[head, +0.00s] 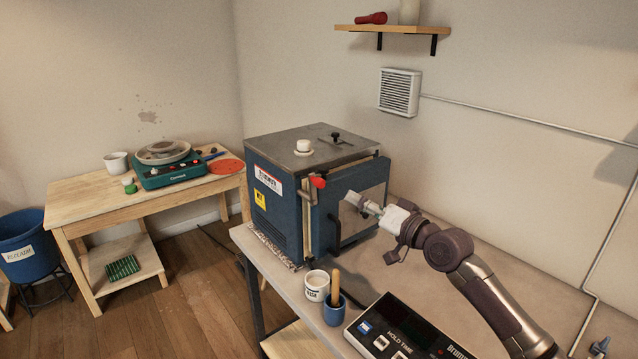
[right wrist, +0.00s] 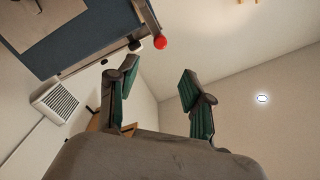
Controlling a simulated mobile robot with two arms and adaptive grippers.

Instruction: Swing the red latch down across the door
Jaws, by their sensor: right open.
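The blue kiln (head: 275,205) stands on the bench with a grey top. Its door (head: 376,200) faces right and sits against the body, with a pale strip along its left edge. The red latch knob (head: 318,182) is at the upper left of the door, its arm sticking out roughly level. The knob also shows in the right wrist view (right wrist: 161,42), beyond the fingertips. My right gripper (head: 358,203) is in front of the door, right of and a little below the knob. Its fingers (right wrist: 157,75) are apart with nothing between them. My left gripper is out of view.
A white cup (head: 316,284), a blue pot (head: 333,312) with a wooden-handled tool and a controller box (head: 405,330) stand on the bench (head: 460,265) below my arm. A wall vent (head: 399,91) and shelf (head: 392,29) are behind. A wooden table (head: 90,205) stands left.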

